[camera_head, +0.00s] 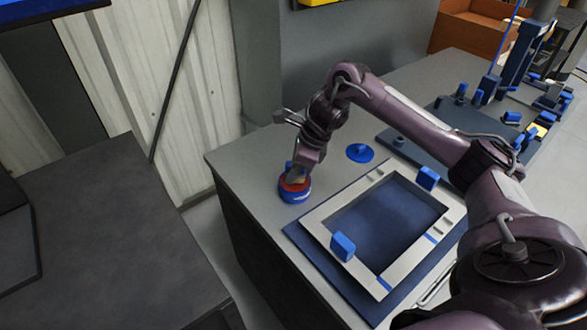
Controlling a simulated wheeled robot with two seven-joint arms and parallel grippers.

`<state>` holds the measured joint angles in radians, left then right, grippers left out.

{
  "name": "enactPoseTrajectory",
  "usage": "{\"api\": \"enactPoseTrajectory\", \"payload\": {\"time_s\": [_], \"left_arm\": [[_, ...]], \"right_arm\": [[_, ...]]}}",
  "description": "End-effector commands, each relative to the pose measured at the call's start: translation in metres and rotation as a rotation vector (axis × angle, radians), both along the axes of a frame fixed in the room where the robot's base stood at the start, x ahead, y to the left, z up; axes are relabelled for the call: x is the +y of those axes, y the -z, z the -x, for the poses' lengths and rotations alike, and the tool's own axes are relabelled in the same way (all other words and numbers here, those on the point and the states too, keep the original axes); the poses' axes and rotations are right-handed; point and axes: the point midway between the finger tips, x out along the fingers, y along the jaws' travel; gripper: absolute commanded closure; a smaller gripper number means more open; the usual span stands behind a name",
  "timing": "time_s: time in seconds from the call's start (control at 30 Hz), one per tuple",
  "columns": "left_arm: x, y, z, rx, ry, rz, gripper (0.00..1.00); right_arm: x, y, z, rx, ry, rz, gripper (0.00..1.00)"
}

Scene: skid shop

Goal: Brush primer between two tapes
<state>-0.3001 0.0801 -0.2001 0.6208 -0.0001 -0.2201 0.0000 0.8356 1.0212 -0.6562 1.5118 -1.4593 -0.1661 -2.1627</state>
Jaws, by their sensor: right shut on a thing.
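My right gripper (299,171) points down over an open blue tin (295,196) with red showing inside its rim, at the left of the bench. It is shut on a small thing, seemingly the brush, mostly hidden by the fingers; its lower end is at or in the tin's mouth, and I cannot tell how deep. A pale rectangular frame (317,221) lies on a dark blue mat (309,242) to the right of the tin. Short blue strips that look like tape (384,284) cross its front-right side. My left gripper is out of view.
Two blue blocks (343,246) stand up on the frame. A blue disc with a knob, like a lid (360,153), lies behind the tin. A dark plate with blue fixtures (440,118) is further back. A separate dark surface (105,225) is at left, beyond a gap.

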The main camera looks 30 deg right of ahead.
Motion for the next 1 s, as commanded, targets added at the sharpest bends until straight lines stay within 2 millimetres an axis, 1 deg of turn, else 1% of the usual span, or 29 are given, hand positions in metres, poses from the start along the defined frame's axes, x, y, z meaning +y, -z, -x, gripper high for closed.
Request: {"api": "enactPoseTrajectory", "payload": {"time_s": [0.5,1.0], "left_arm": [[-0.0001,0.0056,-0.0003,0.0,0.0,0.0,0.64],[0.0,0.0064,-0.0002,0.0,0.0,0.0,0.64]], "right_arm": [[-0.0002,0.0069,0.0,0.0,0.0,0.0,0.92],[-0.0002,0.0072,0.0001,0.001,0.0,0.001,0.92]]}}
